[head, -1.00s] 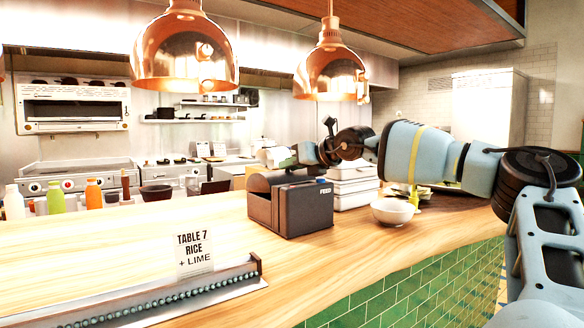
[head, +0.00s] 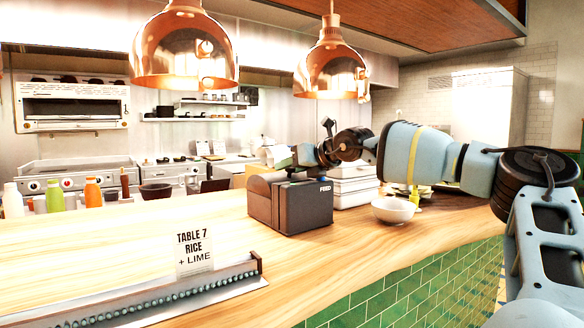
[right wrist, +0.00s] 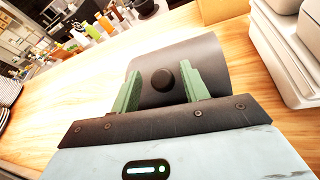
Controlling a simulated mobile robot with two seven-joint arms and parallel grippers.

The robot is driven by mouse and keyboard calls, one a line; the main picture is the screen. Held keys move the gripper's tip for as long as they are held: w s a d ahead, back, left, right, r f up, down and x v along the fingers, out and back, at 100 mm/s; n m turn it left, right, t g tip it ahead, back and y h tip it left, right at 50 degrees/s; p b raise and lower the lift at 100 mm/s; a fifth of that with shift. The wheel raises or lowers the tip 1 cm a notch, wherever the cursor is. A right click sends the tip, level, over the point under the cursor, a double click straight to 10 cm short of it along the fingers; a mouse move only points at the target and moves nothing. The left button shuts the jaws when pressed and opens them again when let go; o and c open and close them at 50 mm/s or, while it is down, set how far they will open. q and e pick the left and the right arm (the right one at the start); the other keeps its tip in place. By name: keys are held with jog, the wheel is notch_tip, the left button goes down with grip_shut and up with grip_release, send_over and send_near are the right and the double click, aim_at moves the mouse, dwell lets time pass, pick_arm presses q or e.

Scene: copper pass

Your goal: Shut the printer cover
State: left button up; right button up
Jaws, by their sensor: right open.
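The printer (head: 300,208) is a dark box with a "FEED" label, standing on the wooden counter. Its curved dark cover (head: 262,183) shows at its left side; I cannot tell from the head view how far it is open. In the right wrist view the curved cover (right wrist: 205,62) fills the middle, with a round black knob (right wrist: 162,80) showing between my fingers. My right gripper (head: 282,158) is just above and behind the printer. Its two green fingers also show in the right wrist view (right wrist: 159,92), open and apart, over the cover. Contact cannot be told. My left gripper is out of view.
White stacked boxes (head: 355,188) and a white bowl (head: 393,210) stand right of the printer. A "TABLE 7" ticket (head: 194,250) stands in a metal rail at the front left. Copper lamps (head: 185,50) hang above.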

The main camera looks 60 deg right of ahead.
jog(key=shift+s+r, duration=0.1)
jog(key=shift+r, duration=0.05)
jog(key=shift+s+r, duration=0.1)
jog(key=shift+s, duration=0.1)
jog(key=shift+b+v, duration=0.5)
jog(key=shift+v, duration=3.05)
